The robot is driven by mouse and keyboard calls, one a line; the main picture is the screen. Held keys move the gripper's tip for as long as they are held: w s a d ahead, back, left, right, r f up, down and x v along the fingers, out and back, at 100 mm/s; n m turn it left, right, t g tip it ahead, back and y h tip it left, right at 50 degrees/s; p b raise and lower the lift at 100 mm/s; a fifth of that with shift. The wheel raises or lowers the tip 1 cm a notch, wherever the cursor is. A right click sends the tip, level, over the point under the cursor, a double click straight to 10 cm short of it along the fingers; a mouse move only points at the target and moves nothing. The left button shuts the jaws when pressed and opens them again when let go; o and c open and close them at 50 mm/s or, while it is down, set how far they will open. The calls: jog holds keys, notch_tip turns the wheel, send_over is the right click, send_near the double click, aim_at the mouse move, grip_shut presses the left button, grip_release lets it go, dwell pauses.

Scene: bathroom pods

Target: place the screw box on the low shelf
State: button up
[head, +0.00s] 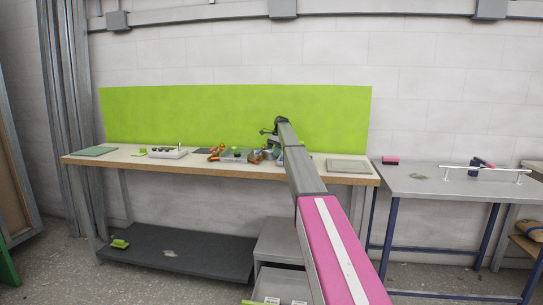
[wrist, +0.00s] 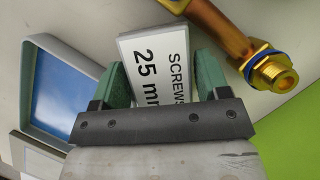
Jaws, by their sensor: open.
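The screw box (wrist: 152,58), white with "SCREWS 25 mm" in black, shows in the wrist view. It lies between the two green fingers of my gripper (wrist: 161,72), which stand apart on either side of it; I cannot tell whether they touch it. In the head view my gripper (head: 271,139) is over the workbench (head: 300,166), and I cannot make out the screw box there. The low shelf (head: 190,252) is the dark grey board under the bench at left.
A brass pipe fitting (wrist: 268,65) lies close right of the box, and a blue-bottomed tray (wrist: 62,92) is at left. A small green item (head: 120,244) sits at the low shelf's left end; much of the shelf is bare. A grey drawer cabinet (head: 283,240) stands right of the shelf.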

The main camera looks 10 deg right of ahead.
jog(key=v, duration=0.9)
jog(key=shift+w+d+r, duration=0.1)
jog(key=shift+r, duration=0.15)
jog(key=shift+o, duration=0.2)
jog(key=shift+d+r, duration=0.2)
jog(key=shift+r, duration=0.15)
jog(key=shift+d+r, duration=0.15)
jog(key=shift+d, duration=0.1)
jog(key=x, duration=0.5)
jog(key=shift+x, duration=2.95)
jog(key=shift+w+a+r, duration=0.1)
jog(key=shift+a, duration=0.05)
jog(key=c, duration=0.9)
